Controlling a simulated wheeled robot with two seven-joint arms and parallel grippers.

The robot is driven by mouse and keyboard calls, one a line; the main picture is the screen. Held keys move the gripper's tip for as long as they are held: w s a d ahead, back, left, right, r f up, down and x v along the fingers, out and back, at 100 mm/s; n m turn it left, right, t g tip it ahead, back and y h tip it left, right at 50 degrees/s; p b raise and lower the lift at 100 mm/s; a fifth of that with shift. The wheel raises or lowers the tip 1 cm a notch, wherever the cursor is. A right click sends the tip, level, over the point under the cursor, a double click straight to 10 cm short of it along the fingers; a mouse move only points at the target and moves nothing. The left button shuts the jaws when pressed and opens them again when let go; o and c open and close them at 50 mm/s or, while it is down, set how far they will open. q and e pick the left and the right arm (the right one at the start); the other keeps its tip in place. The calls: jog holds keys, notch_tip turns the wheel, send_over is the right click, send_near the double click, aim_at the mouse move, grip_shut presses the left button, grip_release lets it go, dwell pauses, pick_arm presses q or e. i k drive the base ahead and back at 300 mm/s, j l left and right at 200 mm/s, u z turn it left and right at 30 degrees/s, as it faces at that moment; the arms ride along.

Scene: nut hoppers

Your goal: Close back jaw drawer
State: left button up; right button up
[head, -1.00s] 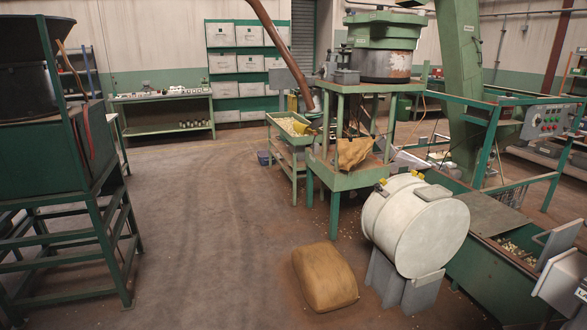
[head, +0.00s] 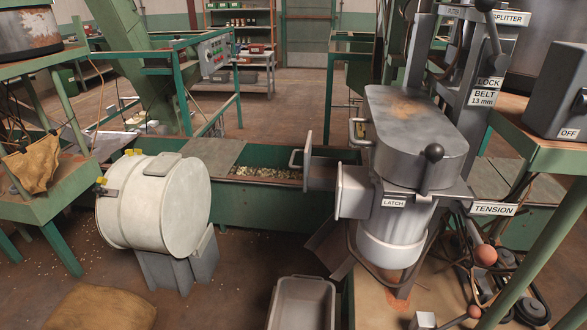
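A grey cracking machine with a rounded lid (head: 415,125) and a "LATCH" label stands right of centre in the head view. On its left side a grey box-shaped part (head: 353,190) sticks out. Further left and behind it is an upright grey plate with a bar handle (head: 296,160), joined to a grey block (head: 322,173), apparently a drawer pulled out. No label naming the back jaw drawer is readable. Another bar handle (head: 357,132) shows at the lid's left edge. Neither of my grippers is in view.
A white drum (head: 155,200) on grey supports stands at left, with a brown sack (head: 100,308) before it. A green trough (head: 262,205) with nuts lies behind the plate. A grey bin (head: 302,305) sits on the floor below. Levers with ball knobs (head: 485,255) crowd the machine's right.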

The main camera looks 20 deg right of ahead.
aim_at(320, 174)
jog(key=i+j+z, duration=0.15)
jog(key=z, duration=0.25)
jog(key=i+j+z, duration=0.25)
jog(key=z, duration=0.15)
jog(key=i+j+z, duration=0.15)
jog(key=j+z, duration=0.25)
jog(key=i+j+z, duration=0.15)
jog(key=z, duration=0.25)
jog(key=j, duration=0.1)
